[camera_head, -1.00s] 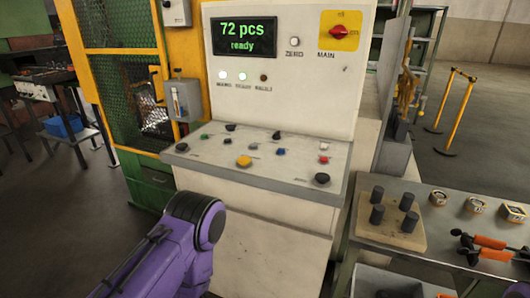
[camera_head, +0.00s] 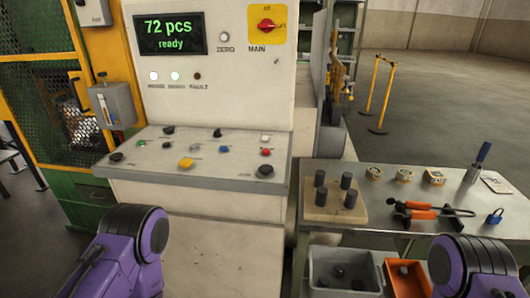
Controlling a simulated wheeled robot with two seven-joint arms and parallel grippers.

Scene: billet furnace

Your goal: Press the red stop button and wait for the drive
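The small red button (camera_head: 266,152) sits on the right part of the sloped control desk (camera_head: 210,177), below a white button (camera_head: 265,138) and above a large black button (camera_head: 265,171). Nothing touches it. The upright panel's display (camera_head: 169,33) reads "72 pcs ready" in green. Two pale lamps (camera_head: 154,76) below it are lit, and the fault lamp (camera_head: 197,76) is dark. My purple left arm shows at the bottom left and my purple right arm at the bottom right. Both grippers are out of the picture.
A red rotary MAIN switch (camera_head: 266,25) sits on a yellow plate. A yellow button (camera_head: 185,163) and several others share the desk. At right, a metal table (camera_head: 400,190) holds a peg board (camera_head: 320,212), orange-handled pliers (camera_head: 420,213) and gauges. Space above the desk is clear.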

